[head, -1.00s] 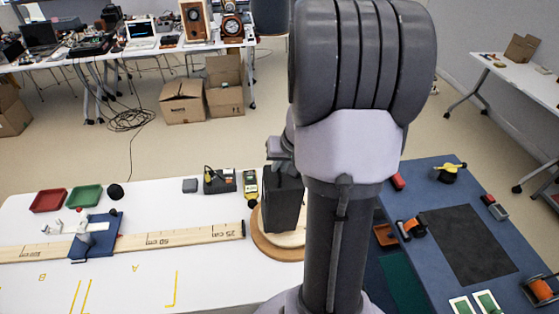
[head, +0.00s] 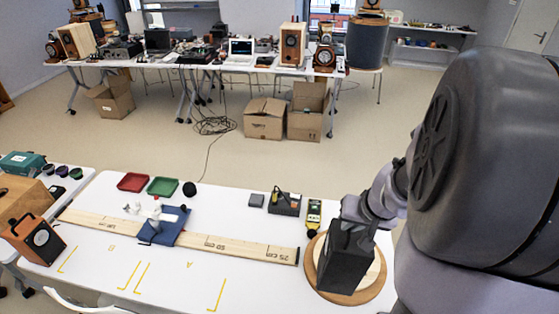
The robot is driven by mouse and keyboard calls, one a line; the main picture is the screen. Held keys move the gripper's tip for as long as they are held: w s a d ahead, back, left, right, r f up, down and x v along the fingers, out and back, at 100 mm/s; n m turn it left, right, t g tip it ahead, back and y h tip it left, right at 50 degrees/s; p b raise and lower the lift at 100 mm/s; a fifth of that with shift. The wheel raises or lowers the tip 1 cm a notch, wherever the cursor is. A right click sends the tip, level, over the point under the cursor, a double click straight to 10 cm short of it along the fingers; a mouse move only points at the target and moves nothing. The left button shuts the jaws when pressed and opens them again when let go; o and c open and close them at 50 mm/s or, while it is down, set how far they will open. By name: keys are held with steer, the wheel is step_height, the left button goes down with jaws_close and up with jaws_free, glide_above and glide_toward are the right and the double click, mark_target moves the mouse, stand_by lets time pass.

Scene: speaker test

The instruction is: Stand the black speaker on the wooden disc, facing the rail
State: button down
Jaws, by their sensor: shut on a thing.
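The black speaker (head: 345,262) is upright over the wooden disc (head: 312,272) at the right end of the white table. I cannot tell whether its base touches the disc. My gripper (head: 356,218) is shut on the top of the speaker, and its fingertips are partly hidden. The speaker's visible sides look plain and dark, so I cannot tell which way its front faces. The wooden rail (head: 240,248) with printed centimetre marks runs leftward from near the disc. A blue carriage (head: 164,228) with a pale upright piece sits on the rail.
A yellow meter (head: 314,214), a dark device (head: 284,204) and a small grey box (head: 256,200) stand behind the disc. Red (head: 133,182) and green (head: 163,186) trays lie behind the rail. An orange speaker (head: 36,241) is at far left.

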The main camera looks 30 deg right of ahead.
steer(key=w+d+r+p, duration=0.2)
steer(key=w+d+p, duration=0.55)
steer(key=d, duration=0.25)
step_height(320, 180, down, 8)
steer(key=b, duration=0.6)
steer(key=shift+d+h, duration=0.15)
steer(key=shift+h, duration=0.15)
steer(key=shift+s+d+r+b, duration=0.1)
steer(key=shift+s+d+b, duration=0.5)
steer(key=shift+s+b, duration=0.1)
stand_by(0.4)
stand_by(0.5)
steer(key=c, duration=1.6)
jaws_free()
steer(key=shift+o, duration=0.8)
steer(key=shift+a, duration=0.1)
